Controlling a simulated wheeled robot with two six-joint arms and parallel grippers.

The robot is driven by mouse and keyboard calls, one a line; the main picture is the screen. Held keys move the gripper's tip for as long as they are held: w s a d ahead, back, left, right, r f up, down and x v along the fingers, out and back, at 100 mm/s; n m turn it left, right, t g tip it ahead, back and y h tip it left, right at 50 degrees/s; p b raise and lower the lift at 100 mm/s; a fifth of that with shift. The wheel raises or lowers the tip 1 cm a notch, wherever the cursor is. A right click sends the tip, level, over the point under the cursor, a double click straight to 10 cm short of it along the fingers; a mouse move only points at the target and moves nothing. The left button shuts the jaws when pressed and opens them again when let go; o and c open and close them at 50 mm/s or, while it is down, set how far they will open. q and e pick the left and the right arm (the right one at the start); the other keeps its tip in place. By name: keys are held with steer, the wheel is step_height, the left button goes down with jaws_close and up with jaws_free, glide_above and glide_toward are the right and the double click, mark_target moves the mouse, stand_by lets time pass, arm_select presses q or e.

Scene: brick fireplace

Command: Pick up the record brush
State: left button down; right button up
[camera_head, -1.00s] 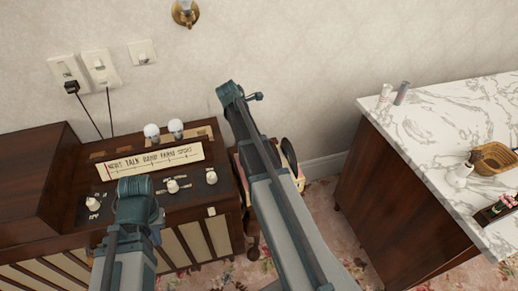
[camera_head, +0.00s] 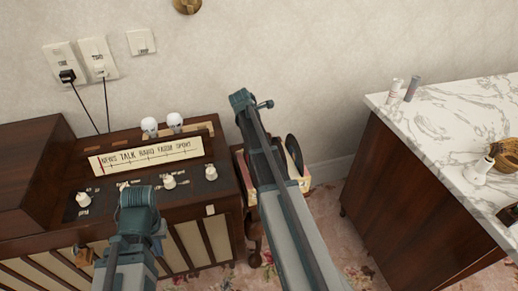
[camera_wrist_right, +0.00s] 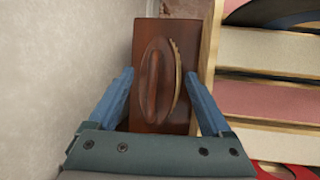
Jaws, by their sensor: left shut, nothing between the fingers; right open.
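The record brush (camera_wrist_right: 152,80) shows in the right wrist view as an oval brown wooden piece with a pale bristly edge on its right. It lies on a reddish-brown wooden block or panel (camera_wrist_right: 180,122). My right gripper (camera_wrist_right: 160,74) is open, one blue finger on each side of the brush, with nothing held; whether the fingers reach down to its level I cannot tell. In the head view the right arm hides the brush and the right fingers. My left gripper (camera_head: 160,231) is shut and empty in front of the radio console, mostly hidden by its own arm.
The radio console (camera_head: 205,195) stands at left. A record rack (camera_wrist_right: 265,48) with pale and pink sleeves is just right of the brush; the wall (camera_wrist_right: 60,70) is close on its left. A marble-topped cabinet (camera_head: 440,125) stands at right, with patterned floor between.

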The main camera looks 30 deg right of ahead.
steer(key=shift+b+x, duration=2.35)
steer(key=shift+x, duration=0.3)
steer(key=shift+s+d+r, duration=0.1)
steer(key=c, duration=1.1)
